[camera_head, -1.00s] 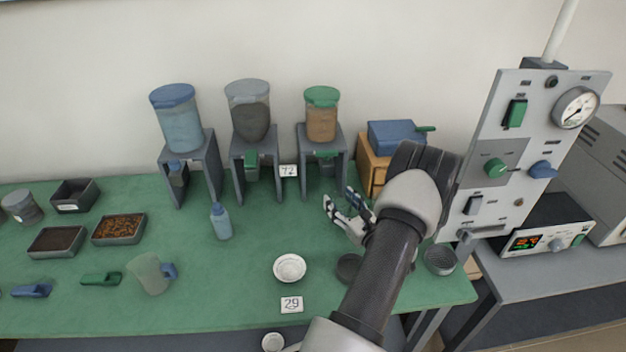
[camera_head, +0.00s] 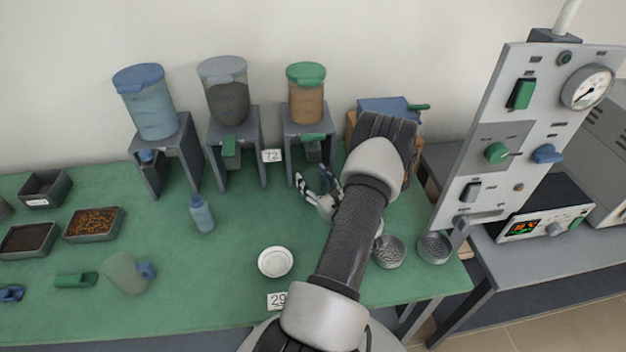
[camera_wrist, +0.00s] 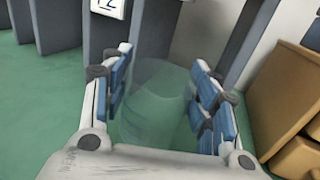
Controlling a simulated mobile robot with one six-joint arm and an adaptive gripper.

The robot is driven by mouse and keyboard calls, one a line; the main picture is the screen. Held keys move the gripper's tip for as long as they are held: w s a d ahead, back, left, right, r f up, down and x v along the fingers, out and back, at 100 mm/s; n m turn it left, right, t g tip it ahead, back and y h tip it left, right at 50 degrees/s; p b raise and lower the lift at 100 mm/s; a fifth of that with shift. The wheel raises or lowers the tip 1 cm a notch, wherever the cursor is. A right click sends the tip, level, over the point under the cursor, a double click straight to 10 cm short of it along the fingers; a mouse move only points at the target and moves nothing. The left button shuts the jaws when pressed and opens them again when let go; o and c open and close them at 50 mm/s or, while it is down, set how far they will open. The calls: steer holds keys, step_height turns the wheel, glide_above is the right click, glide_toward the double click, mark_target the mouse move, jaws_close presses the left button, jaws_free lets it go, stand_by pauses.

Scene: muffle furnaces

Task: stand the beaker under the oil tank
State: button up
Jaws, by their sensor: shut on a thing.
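A clear see-through beaker (camera_wrist: 155,100) stands between the blue-padded fingers of my gripper (camera_wrist: 160,80) in the wrist view. My gripper is shut on it. In the head view my gripper (camera_head: 315,182) is just in front of the stand of the green-lidded tank (camera_head: 306,98), which holds something brown; the beaker cannot be made out there. To its left are a grey-lidded tank (camera_head: 226,98) with dark contents and a blue-lidded tank (camera_head: 150,110) with blue contents. Each sits on a grey stand with a tap below. Which is the oil tank cannot be read from labels.
A wooden box (camera_wrist: 285,100) is close right of my gripper. A number card (camera_head: 272,156) stands between two stands. A blue bottle (camera_head: 202,213), a white dish (camera_head: 275,262), a clear jug (camera_head: 122,273) and metal bowls (camera_head: 389,252) are on the green table (camera_head: 190,290).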

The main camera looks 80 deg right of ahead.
steer(key=shift+f, duration=0.1)
steer(key=o, duration=0.6)
steer(key=shift+f, duration=0.1)
steer(key=o, duration=0.5)
steer(key=shift+r, duration=0.25)
